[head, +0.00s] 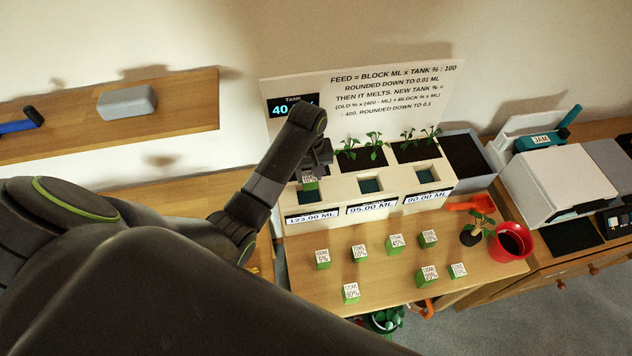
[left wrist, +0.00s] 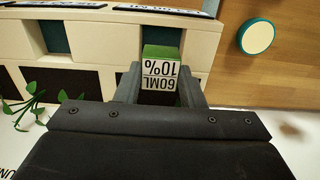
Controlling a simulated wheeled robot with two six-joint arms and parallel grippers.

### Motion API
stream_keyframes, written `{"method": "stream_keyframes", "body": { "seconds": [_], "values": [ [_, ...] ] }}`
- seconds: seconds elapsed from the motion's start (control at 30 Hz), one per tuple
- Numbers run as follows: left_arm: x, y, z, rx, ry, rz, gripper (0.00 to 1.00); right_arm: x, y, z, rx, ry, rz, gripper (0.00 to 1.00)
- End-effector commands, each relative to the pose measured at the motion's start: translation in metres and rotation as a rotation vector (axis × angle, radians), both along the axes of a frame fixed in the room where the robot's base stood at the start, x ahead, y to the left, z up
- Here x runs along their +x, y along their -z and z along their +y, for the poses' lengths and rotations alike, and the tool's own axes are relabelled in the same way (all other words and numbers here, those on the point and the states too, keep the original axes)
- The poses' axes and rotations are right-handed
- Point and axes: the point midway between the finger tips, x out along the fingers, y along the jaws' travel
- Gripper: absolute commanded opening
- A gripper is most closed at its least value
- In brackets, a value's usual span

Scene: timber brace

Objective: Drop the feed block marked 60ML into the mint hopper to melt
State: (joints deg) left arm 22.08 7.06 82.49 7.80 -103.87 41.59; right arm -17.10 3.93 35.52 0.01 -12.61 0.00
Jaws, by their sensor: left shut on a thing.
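My left gripper (head: 312,168) is shut on a green block with a white label (left wrist: 160,72) reading 60ML 10%. The block also shows in the head view (head: 310,183), held upright above the left hopper opening (head: 311,196) of the cream planter (head: 345,199). In the left wrist view that teal opening (left wrist: 165,36) shows partly behind the block. The other openings, middle (head: 370,186) and right (head: 424,176), are uncovered. The plates read 123.00 ML, 95.00 ML and 90.00 ML. I cannot tell which hopper is mint. My right gripper is not in view.
Several green labelled blocks (head: 394,244) stand on the wooden table (head: 390,282). A red pot (head: 511,242), a small plant (head: 477,230) and an orange tool (head: 469,204) are at its right. A formula board (head: 385,88) stands behind. A teal-rimmed disc (left wrist: 257,37) shows beside the planter.

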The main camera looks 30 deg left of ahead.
Motion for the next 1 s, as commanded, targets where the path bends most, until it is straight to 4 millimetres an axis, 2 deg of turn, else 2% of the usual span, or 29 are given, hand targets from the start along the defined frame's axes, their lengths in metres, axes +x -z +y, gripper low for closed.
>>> {"method": "stream_keyframes", "body": {
  "seconds": [0.1,0.23,0.7,1.0],
  "values": [
    [0.001,0.001,0.003,-0.001,-0.002,0.002,0.13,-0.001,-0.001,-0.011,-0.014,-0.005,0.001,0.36],
    [0.001,0.011,0.003,-0.001,-0.002,0.003,0.13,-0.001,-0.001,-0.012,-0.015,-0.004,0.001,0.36],
    [0.000,0.068,0.002,-0.001,-0.002,0.003,0.13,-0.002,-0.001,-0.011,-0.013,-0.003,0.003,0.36],
    [0.001,0.080,0.003,0.000,-0.001,0.001,0.13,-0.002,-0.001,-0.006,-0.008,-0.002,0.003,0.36]
  ]
}}
